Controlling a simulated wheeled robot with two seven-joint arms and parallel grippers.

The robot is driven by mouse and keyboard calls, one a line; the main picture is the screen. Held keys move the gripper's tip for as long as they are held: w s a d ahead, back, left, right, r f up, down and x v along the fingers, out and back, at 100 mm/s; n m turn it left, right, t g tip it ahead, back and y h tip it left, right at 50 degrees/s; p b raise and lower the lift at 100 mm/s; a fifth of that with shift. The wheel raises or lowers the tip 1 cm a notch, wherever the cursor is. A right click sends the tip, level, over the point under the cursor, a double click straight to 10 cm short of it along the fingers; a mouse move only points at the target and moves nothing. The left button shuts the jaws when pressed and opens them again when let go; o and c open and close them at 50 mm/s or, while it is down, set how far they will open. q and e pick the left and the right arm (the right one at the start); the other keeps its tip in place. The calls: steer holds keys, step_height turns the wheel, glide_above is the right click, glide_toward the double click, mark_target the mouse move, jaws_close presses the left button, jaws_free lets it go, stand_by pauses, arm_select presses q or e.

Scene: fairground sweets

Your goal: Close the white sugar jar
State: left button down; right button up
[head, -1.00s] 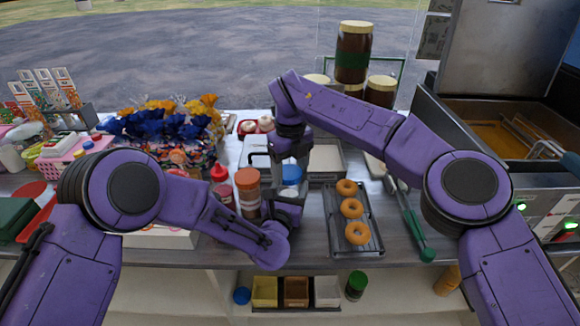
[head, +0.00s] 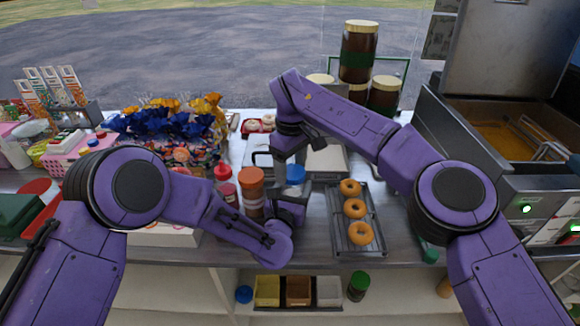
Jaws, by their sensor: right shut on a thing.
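A blue lid (head: 295,174) shows in the middle of the counter, at the top of what looks like the white sugar jar. The jar's body is mostly hidden behind my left gripper. My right gripper (head: 296,160) points down over the lid and is shut on it; the fingertips are partly hidden. My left gripper (head: 290,203) is low beside the jar's body. Its fingers are largely hidden, so I cannot see whether they grip the jar.
An orange-brown lidded jar (head: 251,192) and a red-topped bottle (head: 223,175) stand close on the left. A rack with doughnuts (head: 355,209) lies on the right. Blue and yellow wrapped sweets (head: 170,125) crowd the back left. A fryer (head: 510,140) stands far right.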

steer(key=m, duration=0.3)
steer(key=shift+d, duration=0.1)
steer(key=o, duration=1.1)
steer(key=shift+r, duration=2.3)
steer(key=shift+c, duration=0.2)
